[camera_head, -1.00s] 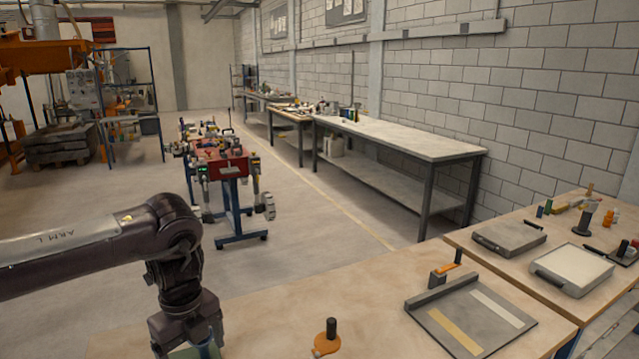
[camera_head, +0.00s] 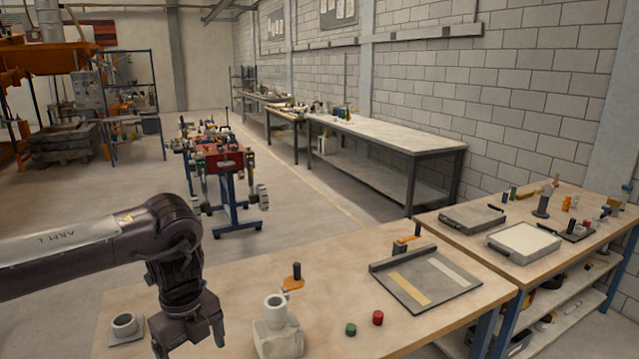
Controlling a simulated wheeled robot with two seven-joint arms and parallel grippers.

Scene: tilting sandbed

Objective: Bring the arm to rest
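My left arm comes in from the left, marked "ARM L", and bends down at its wrist. Its gripper (camera_head: 190,343) points down over the near left part of the wooden table (camera_head: 230,290). Its two fingers appear spread, with no object visible between them. The lower tips are near the bottom of the picture, so their height above the table is hard to judge. My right arm and gripper are not in view.
A ring on a grey plate (camera_head: 124,325) lies left of the gripper. A pale block with a collar (camera_head: 278,335) stands right of it, near an orange crank (camera_head: 292,282). Green (camera_head: 351,329) and red (camera_head: 378,317) caps and a grey tray (camera_head: 447,293) lie further right.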

